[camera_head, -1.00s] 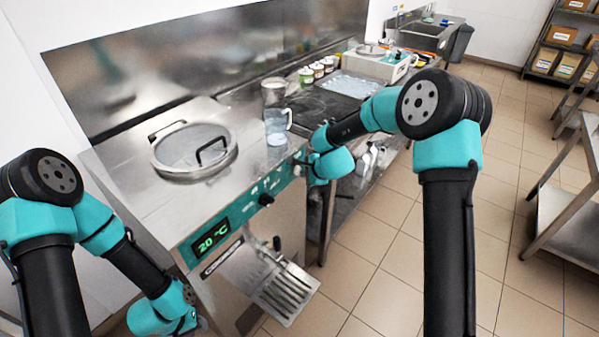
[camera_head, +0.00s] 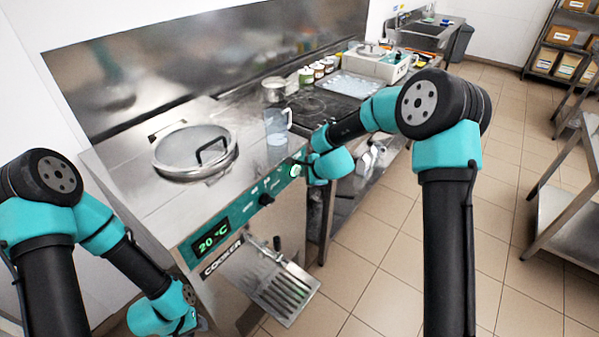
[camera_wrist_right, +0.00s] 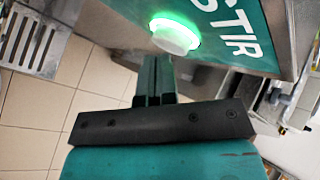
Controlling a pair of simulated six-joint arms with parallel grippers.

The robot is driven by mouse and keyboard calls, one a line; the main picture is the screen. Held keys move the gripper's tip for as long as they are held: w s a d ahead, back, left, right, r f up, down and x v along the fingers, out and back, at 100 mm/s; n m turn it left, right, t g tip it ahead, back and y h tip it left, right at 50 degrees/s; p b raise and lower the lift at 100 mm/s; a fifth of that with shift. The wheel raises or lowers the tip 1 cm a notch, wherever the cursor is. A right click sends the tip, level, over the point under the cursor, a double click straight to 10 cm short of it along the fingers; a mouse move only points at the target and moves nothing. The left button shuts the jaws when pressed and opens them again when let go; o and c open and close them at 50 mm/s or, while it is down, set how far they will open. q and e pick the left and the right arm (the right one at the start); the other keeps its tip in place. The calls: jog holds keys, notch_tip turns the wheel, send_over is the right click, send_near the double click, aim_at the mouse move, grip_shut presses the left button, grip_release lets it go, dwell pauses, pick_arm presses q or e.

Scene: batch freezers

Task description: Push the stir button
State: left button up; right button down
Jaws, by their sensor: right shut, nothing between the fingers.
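The stir button is a round, raised button glowing green on the teal front panel. It shows in the head view (camera_head: 295,171) and large in the wrist view (camera_wrist_right: 175,36), beside the white word STIR. My right gripper (camera_wrist_right: 155,62) is shut and empty, with its fingertips at the button's lower edge in the wrist view. I cannot tell whether they touch it. In the head view my right wrist is just right of the button and the fingers are hard to make out. My left arm is at lower left; its gripper is not visible.
The cooker panel has a green 20 °C display (camera_head: 213,237) and a dark knob (camera_head: 266,199). On top are a round lid (camera_head: 195,152) and a clear jug (camera_head: 277,128). A slotted drip tray (camera_head: 285,292) juts out below. Open tiled floor lies to the right.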

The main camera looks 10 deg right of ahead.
jog(key=s+d, duration=0.4)
jog(key=shift+s, duration=0.3)
dwell(0.6)
dwell(2.3)
